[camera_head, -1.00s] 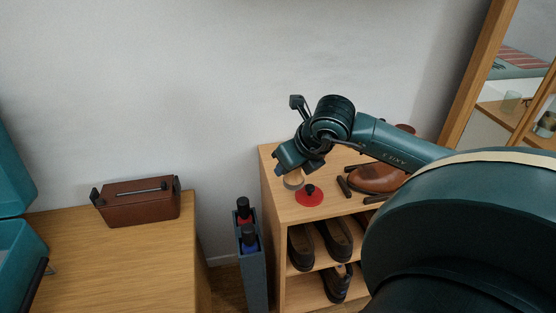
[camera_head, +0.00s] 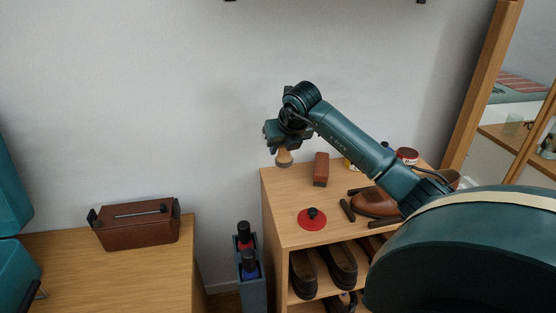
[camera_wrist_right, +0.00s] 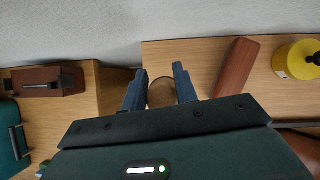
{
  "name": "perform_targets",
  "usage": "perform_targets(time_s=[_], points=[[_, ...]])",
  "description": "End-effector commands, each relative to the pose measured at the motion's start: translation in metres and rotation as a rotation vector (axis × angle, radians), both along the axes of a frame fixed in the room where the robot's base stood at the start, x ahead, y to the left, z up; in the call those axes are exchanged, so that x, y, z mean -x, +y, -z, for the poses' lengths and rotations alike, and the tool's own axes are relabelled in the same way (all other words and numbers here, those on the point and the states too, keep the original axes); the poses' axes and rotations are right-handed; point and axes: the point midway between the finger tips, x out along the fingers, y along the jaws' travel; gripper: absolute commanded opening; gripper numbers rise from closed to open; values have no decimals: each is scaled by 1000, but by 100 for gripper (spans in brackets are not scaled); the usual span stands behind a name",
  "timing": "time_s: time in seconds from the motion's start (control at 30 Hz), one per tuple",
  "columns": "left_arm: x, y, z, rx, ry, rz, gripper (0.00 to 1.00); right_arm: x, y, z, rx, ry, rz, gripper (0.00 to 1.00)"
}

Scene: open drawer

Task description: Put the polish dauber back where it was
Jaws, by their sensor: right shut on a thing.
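My right gripper (camera_head: 282,148) is shut on the polish dauber (camera_head: 284,159), whose rounded wooden part shows below the fingers. It is held near the left end of the wooden shoe cabinet (camera_head: 290,232), and I cannot tell its exact height. In the right wrist view the brownish dauber (camera_wrist_right: 161,93) sits between the two fingers (camera_wrist_right: 160,88), partly hidden by the gripper body. A flat red disc with a black knob (camera_head: 312,219) lies on the cabinet top, apart from the dauber. My left gripper is not in view.
A reddish-brown block (camera_head: 321,168) and a yellow tin (camera_wrist_right: 298,60) stand on the cabinet top. A brown shoe (camera_head: 374,203), dark sticks and a red-lidded jar (camera_head: 407,156) are to the right. A brown box (camera_head: 138,226) sits on the left cabinet; a bottle holder (camera_head: 251,290) stands between.

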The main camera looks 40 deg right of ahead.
Motion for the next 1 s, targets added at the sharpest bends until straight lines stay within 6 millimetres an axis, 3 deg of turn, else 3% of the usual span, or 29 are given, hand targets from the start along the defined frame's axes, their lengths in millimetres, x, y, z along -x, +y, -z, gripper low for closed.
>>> perform_targets(time_s=[0.23,0.3,0.57,0.8,1.0], points=[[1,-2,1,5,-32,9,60,-41,-21,0,-4,-2,1,11],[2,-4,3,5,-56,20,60,-39,-21,15,0,4,-2,11],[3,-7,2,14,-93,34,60,-39,-21,32,-1,1,-1,11],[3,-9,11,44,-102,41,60,-40,-21,71,-3,1,0,11],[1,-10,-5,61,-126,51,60,-42,-24,71,0,0,0,11]])
